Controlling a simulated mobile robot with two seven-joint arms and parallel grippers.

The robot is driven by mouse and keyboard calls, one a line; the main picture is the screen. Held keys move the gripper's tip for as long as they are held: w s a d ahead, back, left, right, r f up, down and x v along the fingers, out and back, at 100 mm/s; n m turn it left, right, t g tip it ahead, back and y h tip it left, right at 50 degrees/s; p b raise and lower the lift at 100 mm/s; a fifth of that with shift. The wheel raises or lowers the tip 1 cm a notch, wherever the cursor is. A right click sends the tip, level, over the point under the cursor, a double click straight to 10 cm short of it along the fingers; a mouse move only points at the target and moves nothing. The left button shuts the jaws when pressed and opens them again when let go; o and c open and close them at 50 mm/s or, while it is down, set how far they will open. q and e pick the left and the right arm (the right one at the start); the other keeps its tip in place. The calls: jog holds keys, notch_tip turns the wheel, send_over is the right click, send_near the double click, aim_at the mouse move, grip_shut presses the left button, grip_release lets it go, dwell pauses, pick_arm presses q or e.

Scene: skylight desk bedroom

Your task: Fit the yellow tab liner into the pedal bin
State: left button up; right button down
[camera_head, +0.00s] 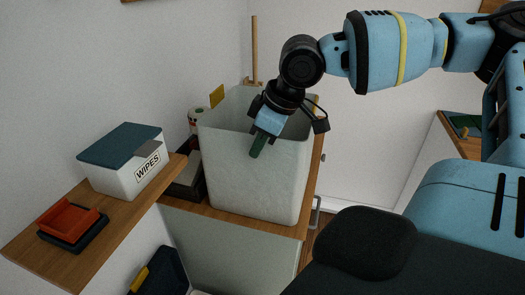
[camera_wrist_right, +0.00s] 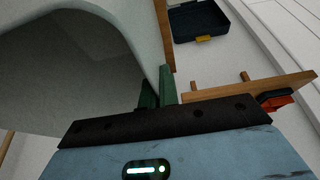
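The yellow tab liner (camera_head: 257,185) looks like a tall, pale grey-white open-topped box, upright on a wooden top, with a yellow tab (camera_head: 217,96) at its back left rim. My right gripper (camera_head: 258,146) points down at its near rim, one green finger outside the wall. In the right wrist view, the green fingers (camera_wrist_right: 158,88) are close together with the liner's thin wall (camera_wrist_right: 143,38) between them, so the gripper looks shut on the rim. My left gripper is not in view. I cannot identify the pedal bin for certain.
A wipes box (camera_head: 125,165) and a red tray (camera_head: 69,220) on a dark base stand on a wooden shelf (camera_head: 105,235) at left. A navy container (camera_head: 165,272) with a yellow latch is low down, also in the wrist view (camera_wrist_right: 197,20). A roll (camera_head: 196,118) stands behind the liner.

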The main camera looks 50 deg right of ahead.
jog(key=shift+r, duration=0.1)
notch_tip(320, 180, up, 28)
jog(key=p, duration=0.1)
dwell(0.5)
dwell(0.4)
